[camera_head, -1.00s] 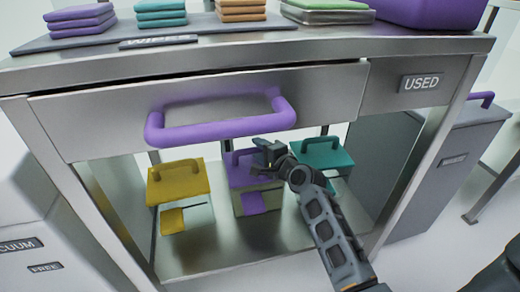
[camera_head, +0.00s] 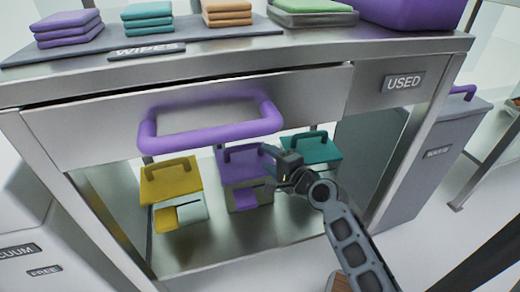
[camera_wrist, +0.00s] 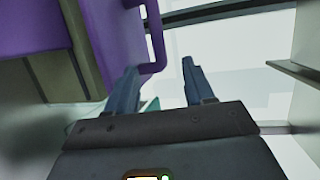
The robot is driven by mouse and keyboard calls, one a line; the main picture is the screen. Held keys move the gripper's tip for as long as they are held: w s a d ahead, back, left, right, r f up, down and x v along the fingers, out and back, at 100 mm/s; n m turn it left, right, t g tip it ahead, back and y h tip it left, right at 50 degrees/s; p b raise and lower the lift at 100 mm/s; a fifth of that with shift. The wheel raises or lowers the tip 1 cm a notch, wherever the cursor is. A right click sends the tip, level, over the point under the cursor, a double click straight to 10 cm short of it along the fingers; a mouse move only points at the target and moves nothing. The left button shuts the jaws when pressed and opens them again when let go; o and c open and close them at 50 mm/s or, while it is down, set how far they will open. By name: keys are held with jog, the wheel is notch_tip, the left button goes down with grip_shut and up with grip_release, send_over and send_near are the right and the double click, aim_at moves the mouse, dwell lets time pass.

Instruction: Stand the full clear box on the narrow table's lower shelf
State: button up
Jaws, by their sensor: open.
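Three clear-sided boxes stand on the lower shelf (camera_head: 235,252) of a steel table: one with a yellow lid (camera_head: 168,181), one with a purple lid (camera_head: 236,167) and one with a teal lid (camera_head: 322,150). Each lid has a loop handle. I cannot tell which box is full. My gripper (camera_head: 270,163) is open beside the purple lid's right side, between the purple and teal boxes. In the wrist view, the purple handle (camera_wrist: 158,40) lies just ahead of the spread fingers (camera_wrist: 160,75), closer to the left one. Nothing is held.
The drawer with its purple bar handle (camera_head: 212,119) overhangs the shelf. Folded wipes (camera_head: 150,16) and a purple bin (camera_head: 410,12) are on the tabletop. A grey bin (camera_head: 440,150) stands to the right, with another table (camera_head: 490,150) beyond. The shelf front is bare.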

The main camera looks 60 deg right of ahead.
jog(key=s+a+n+y, duration=0.1)
jog(key=s+a+n, duration=0.2)
jog(key=a, duration=0.3)
jog(key=s+a+f+n+y, duration=0.1)
jog(key=s+a+n, duration=0.2)
jog(key=a, duration=0.3)
jog(key=s+a+n, duration=0.3)
jog(key=a+n, duration=0.1)
jog(key=a, duration=0.2)
jog(key=s+a+r+n+t+y, duration=0.1)
jog(key=s+a+r+n+y, duration=0.4)
jog(key=s+a+r+n, duration=0.5)
jog(key=s+a+n, duration=0.2)
jog(key=a+n, duration=0.1)
jog(key=n, duration=0.1)
jog(key=shift+n+y, duration=0.3)
jog(key=shift+y, duration=0.1)
